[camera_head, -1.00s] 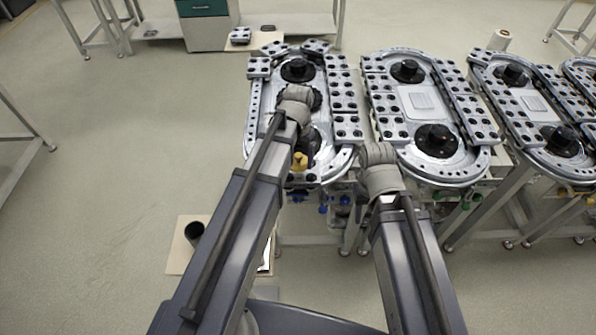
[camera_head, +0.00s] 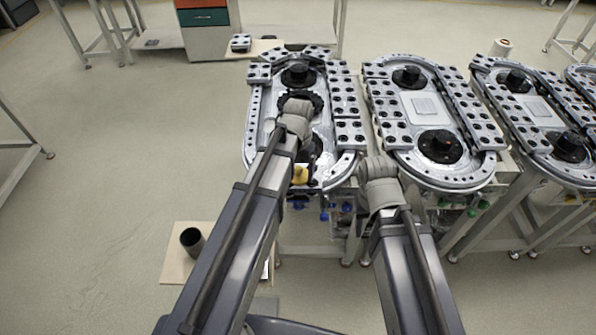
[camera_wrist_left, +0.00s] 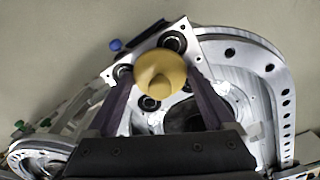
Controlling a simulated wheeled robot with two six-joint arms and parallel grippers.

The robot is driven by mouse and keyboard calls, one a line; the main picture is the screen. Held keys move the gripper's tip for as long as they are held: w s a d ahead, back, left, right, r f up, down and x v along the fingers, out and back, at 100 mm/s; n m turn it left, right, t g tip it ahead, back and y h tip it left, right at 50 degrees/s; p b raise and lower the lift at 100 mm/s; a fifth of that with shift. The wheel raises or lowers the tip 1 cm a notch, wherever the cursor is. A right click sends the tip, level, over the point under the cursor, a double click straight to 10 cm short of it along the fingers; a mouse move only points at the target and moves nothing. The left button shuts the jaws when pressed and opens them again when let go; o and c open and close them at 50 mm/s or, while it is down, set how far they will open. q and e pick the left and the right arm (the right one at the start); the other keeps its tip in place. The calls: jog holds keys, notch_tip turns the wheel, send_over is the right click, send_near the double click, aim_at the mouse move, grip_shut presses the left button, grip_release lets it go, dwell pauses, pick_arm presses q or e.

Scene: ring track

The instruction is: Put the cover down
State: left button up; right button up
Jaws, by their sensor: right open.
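The cover (camera_wrist_left: 187,27) is a pale plate with dark round rings and a yellow knob. My left gripper (camera_wrist_left: 160,78) has its two fingers against the sides of the knob. The cover lies at the near curved end of the left ring track (camera_head: 252,125), seen past its rim in the left wrist view. I cannot tell whether it touches the track. In the head view the yellow knob (camera_head: 300,174) shows just below my left wrist. My right gripper (camera_head: 378,172) is empty, beside the near gap between the two left tracks; its fingers are mostly hidden by the wrist.
A second ring track (camera_head: 424,105) stands right of the first, with more tracks further right. A black cup (camera_head: 191,240) stands on a beige board (camera_head: 176,268) at the lower left. A small block with holes (camera_head: 240,42) lies behind the left track.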

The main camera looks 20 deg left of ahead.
aim_at(299, 168)
pick_arm(q)
jog(key=shift+o, duration=0.8)
jog(key=shift+r, duration=0.1)
notch_tip(299, 168, up, 12)
jog(key=p, duration=1.3)
jog(key=s+d+m+y, duration=0.1)
jog(key=s+d, duration=0.9)
jog(key=s, duration=0.4)
jog(key=shift+d+r+b, duration=0.15)
jog(key=shift+d+b, duration=0.15)
jog(key=shift+d, duration=0.1)
